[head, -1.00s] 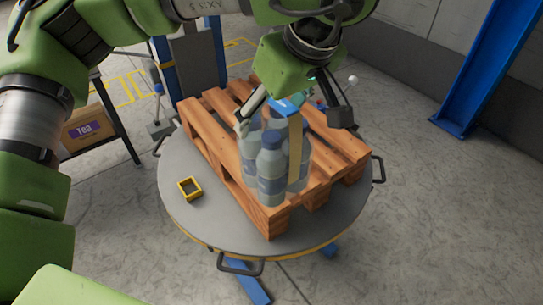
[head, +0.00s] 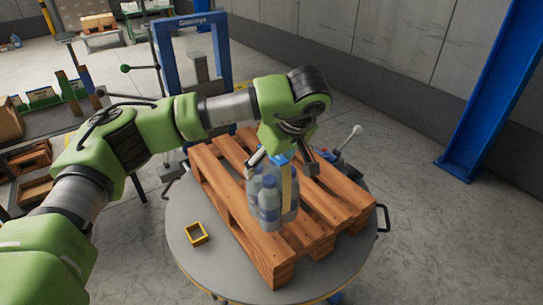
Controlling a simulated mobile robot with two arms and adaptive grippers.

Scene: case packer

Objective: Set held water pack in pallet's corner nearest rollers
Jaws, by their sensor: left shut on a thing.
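The water pack (head: 268,203) is a bundle of clear bottles with blue caps and a tan carrying strap. It is upright over the near part of the wooden pallet (head: 341,202), back from the pallet's nearest corner. I cannot tell whether its base touches the slats. My left gripper (head: 283,163) is above the pack, shut on its top. The gripper hides part of the bottle tops. My right gripper is not in view. I cannot make out any rollers.
The pallet lies on a round grey turntable (head: 216,268) with black handles. A small yellow square frame (head: 196,233) lies left of the pallet. A blue post (head: 495,85) stands at right, a blue frame (head: 222,60) behind. Slats right of the pack are bare.

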